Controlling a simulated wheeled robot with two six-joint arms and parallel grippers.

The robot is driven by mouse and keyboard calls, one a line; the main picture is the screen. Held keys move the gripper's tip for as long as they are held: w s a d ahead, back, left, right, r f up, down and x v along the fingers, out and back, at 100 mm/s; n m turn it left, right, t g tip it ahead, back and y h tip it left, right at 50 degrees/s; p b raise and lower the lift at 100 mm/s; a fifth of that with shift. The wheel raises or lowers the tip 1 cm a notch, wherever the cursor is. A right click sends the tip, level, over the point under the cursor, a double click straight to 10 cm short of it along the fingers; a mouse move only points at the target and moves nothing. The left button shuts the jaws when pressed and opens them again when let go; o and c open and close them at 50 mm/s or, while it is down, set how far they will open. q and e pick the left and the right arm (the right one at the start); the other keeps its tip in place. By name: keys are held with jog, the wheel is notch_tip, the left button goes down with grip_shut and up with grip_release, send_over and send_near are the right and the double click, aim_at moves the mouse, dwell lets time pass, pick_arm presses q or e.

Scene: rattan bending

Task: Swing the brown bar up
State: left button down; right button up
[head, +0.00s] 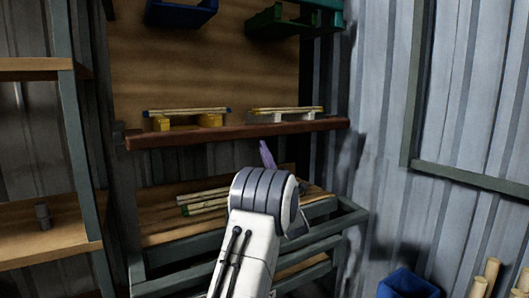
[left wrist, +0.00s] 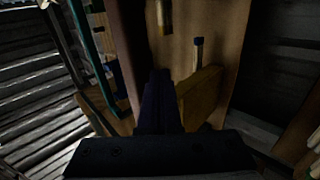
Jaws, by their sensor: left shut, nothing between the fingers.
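The brown bar (head: 235,132) runs across the front of the upper shelf in the head view, from the left post to the right post. In the left wrist view a dark reddish-brown strip (left wrist: 124,45), which looks like the same bar, runs up beside the fingers. My left gripper (head: 267,154) is shut and empty, its purple fingers pointing up just below the bar, right of its middle. The fingers (left wrist: 160,100) show closed together in the left wrist view. I cannot tell whether they touch the bar. My right gripper is in neither view.
Rattan sticks lie on yellow supports (head: 209,121) and white supports (head: 279,118) behind the bar. More sticks (head: 205,207) lie on the lower bench. Blue (head: 182,13) and green (head: 283,24) bins hang above. A blue box (head: 408,284) stands at lower right.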

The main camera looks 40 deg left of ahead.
aim_at(258, 128)
pick_arm(q)
jog(key=r, duration=0.1)
jog(key=a+r, duration=0.1)
jog(key=shift+w+a+r, duration=0.1)
jog(key=shift+w+r, duration=0.1)
jog(key=shift+r, duration=0.3)
dwell(0.4)
